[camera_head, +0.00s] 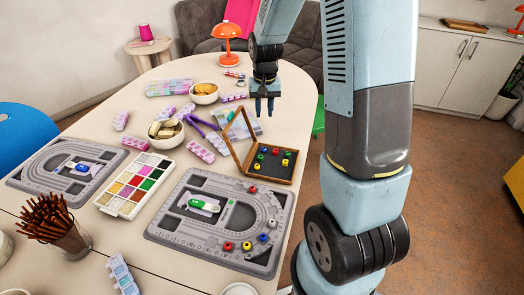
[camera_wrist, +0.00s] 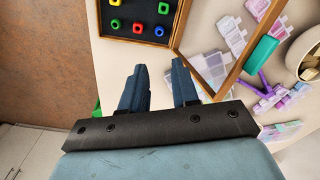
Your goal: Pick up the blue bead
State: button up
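My gripper (camera_head: 264,108) hangs above the table beyond the box. In the wrist view its fingers (camera_wrist: 158,78) are apart with nothing between them. The gripper touches no bead.
The box's glass-paned lid (camera_head: 237,139) stands open on its left side. A grey bead board (camera_head: 165,222) with loose beads lies in front of the box. Purple pliers (camera_head: 203,123), pastel cases and bowls lie to the left. Floor shows beyond the table's right edge.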

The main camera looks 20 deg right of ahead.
aim_at(264, 150)
jog(key=f, duration=1.1)
jog(key=w+f, duration=0.1)
jog(key=f, duration=0.4)
jog(key=shift+d+f, duration=0.1)
jog(key=shift+f, duration=0.3)
jog(key=shift+c, duration=0.2)
grip_shut()
